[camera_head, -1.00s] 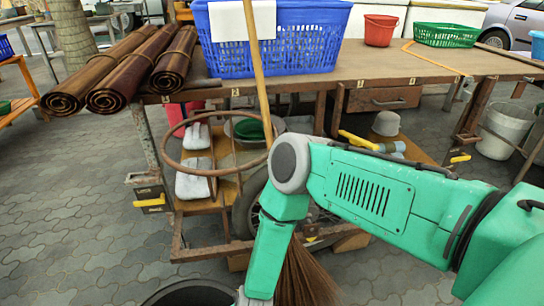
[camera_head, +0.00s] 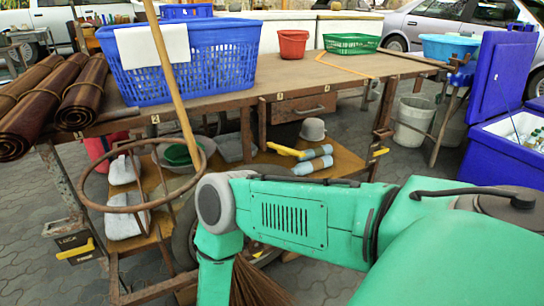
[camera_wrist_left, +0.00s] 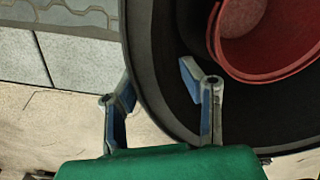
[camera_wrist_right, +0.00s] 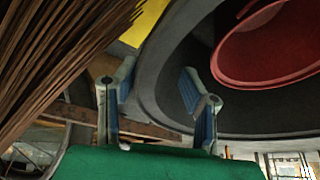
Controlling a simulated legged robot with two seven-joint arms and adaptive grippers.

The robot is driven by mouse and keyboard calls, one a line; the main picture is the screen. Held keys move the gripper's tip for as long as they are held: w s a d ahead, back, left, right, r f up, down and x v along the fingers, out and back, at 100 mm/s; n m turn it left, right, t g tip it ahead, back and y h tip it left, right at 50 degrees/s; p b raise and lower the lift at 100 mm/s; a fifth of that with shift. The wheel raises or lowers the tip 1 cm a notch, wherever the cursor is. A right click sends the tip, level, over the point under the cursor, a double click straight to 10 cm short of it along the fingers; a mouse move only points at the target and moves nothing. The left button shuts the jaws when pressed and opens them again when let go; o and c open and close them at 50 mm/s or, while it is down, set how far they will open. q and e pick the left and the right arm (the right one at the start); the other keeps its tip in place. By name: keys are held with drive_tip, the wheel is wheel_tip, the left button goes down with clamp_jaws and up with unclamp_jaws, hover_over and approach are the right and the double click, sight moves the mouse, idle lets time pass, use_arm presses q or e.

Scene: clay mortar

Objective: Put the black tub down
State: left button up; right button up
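The black tub (camera_wrist_left: 165,55) shows in both wrist views with a red vessel (camera_wrist_left: 265,45) inside it. In the left wrist view, my left gripper (camera_wrist_left: 160,85) has one finger outside the tub's wall and one inside, with the rim between them. In the right wrist view, my right gripper (camera_wrist_right: 155,80) straddles the tub's rim (camera_wrist_right: 150,100) in the same way. Both appear shut on the wall, though the contact is partly hidden. The head view shows my green right arm, but neither the tub nor the fingertips. The tub's underside is hidden.
A workbench (camera_head: 225,105) stands ahead with a blue basket (camera_head: 185,60), a red bucket (camera_head: 293,44) and a green basket (camera_head: 352,43). Broom bristles (camera_wrist_right: 60,60) are close to my right gripper. A blue cooler (camera_head: 505,145) stands at right. Paving is bare at lower left.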

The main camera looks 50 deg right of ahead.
drive_tip(key=shift+a, duration=0.1)
drive_tip(key=shift+s+r, duration=0.1)
drive_tip(key=shift+r, duration=0.1)
use_arm(q)
wheel_tip(320, 180, up, 12)
use_arm(e)
drive_tip(key=v, duration=1.1)
drive_tip(key=shift+r, duration=0.2)
use_arm(q)
drive_tip(key=shift+f, duration=0.1)
use_arm(e)
drive_tip(key=shift+s, duration=0.15)
